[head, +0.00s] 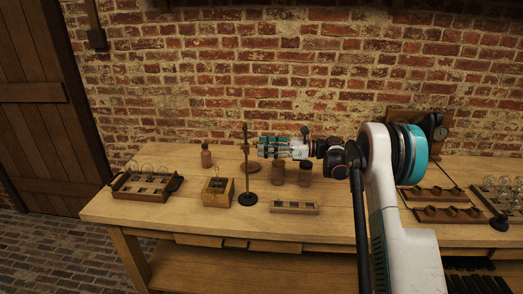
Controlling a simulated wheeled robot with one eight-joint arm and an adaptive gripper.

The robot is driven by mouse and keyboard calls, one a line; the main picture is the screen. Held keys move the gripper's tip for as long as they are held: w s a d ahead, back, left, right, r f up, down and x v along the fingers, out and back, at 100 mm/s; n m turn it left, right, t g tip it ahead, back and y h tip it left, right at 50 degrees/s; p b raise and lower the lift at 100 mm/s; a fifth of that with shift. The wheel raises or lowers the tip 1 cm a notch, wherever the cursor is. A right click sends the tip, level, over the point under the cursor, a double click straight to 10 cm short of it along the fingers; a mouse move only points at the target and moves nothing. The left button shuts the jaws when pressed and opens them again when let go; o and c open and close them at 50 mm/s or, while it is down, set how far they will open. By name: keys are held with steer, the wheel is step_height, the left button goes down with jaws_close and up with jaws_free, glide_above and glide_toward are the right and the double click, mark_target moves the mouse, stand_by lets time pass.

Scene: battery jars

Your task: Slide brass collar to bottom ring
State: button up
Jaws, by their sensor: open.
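A thin upright brass-coloured stand (246,178) rises from a round black base (248,199) near the front of the bench. Small fittings show on its upper part, but I cannot tell which one is the brass collar or make out the bottom ring. My gripper (262,147) points left, level with the upper part of the rod and just right of it in the picture. Its jaws are open and look empty. I cannot tell from this view how far in depth the fingers are from the rod.
A small wooden box (218,191) stands left of the rod. A tray with glass jars (147,185) is further left. Dark jars (305,174) stand behind and below my gripper. A low slotted block (295,207) lies front right. Trays with jars (500,197) fill the right end.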

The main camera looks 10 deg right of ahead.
steer(key=shift+x, duration=0.9)
jaws_close()
step_height(320, 180, down, 4)
steer(key=shift+s+f+b, duration=0.1)
steer(key=shift+f+b, duration=0.1)
steer(key=shift+b, duration=0.75)
jaws_free()
steer(key=shift+f, duration=0.1)
